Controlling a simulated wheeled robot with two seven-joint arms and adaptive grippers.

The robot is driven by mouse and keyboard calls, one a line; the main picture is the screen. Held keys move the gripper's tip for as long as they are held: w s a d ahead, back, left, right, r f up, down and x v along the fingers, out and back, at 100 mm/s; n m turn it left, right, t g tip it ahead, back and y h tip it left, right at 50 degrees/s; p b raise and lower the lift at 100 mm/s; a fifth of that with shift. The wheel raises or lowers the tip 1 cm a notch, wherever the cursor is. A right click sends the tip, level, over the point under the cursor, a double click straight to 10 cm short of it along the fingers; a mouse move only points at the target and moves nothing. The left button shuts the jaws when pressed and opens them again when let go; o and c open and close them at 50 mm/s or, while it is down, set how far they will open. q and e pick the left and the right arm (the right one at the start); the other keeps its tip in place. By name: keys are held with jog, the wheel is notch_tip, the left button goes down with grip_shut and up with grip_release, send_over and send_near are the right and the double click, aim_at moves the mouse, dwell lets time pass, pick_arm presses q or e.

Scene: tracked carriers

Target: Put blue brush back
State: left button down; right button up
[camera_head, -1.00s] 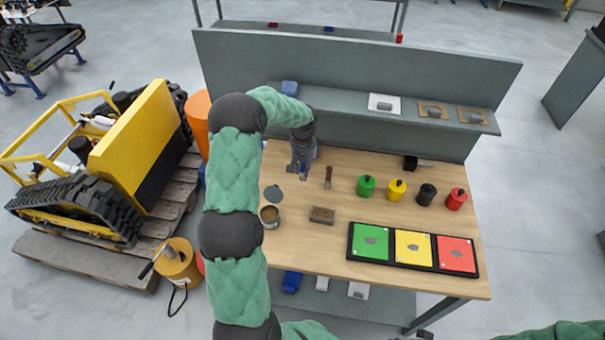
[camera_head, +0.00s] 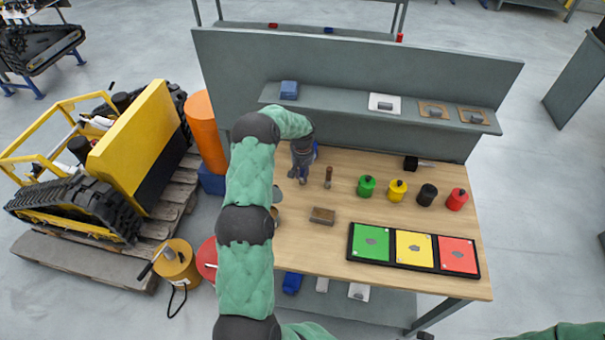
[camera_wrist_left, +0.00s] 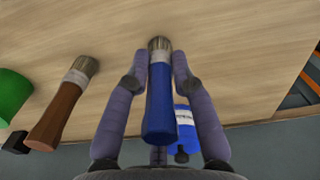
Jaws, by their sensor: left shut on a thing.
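My left gripper (camera_head: 300,178) is over the back left part of the workbench. In the left wrist view its fingers (camera_wrist_left: 158,78) are shut on the blue brush (camera_wrist_left: 158,105), one on each side. The blue handle points toward the camera and the pale bristles point toward the wooden top; I cannot tell whether they touch it. A brown brush (camera_head: 328,177) is just right of the gripper and also shows in the left wrist view (camera_wrist_left: 62,105). A blue container with a white label (camera_wrist_left: 185,128) is close by the fingers. My right gripper is not in view.
A brown block (camera_head: 322,216) is in front of the brown brush. Green (camera_head: 366,186), yellow (camera_head: 397,190), black (camera_head: 427,195) and red (camera_head: 457,199) pots stand to the right. A tray (camera_head: 413,268) of coloured panels lies at the front. A grey shelf (camera_head: 350,107) runs behind.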

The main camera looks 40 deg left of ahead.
pick_arm(q)
jog(key=c, duration=1.1)
grip_release()
jog(key=shift+f, duration=0.1)
jog(key=shift+o, duration=0.2)
notch_tip(320, 180, up, 12)
jog(key=shift+r+p, duration=0.2)
jog(key=shift+p, duration=0.25)
jog(key=shift+d, duration=0.1)
